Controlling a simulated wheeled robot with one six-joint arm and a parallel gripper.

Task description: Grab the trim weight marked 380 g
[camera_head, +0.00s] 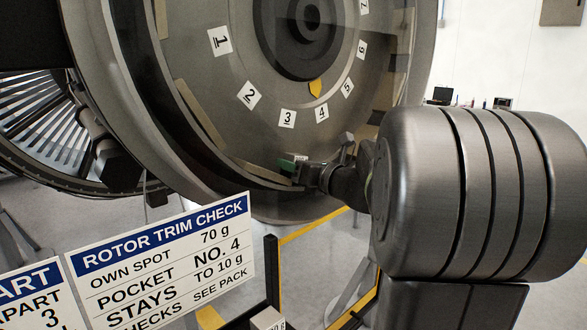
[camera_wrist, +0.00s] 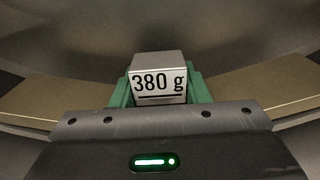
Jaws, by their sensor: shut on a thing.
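The trim weight marked 380 g (camera_wrist: 158,84) is a light metal block with a black-on-white label, in the middle of the wrist view. Green pads of my gripper (camera_wrist: 160,95) sit at its left and right sides, and the gripper is shut on it. In the head view my gripper (camera_head: 298,168) is low on the rotor face, below the labels 3 and 4. The weight is small there and mostly hidden by the gripper. I cannot tell whether the weight still touches the rotor.
The big rotor disc (camera_head: 190,75) carries number labels around its hub. A sign titled ROTOR TRIM CHECK (camera_head: 165,265) stands in front at lower left. Another block with a partly visible gram label (camera_head: 268,319) is at the bottom edge, by a dark post (camera_head: 272,270).

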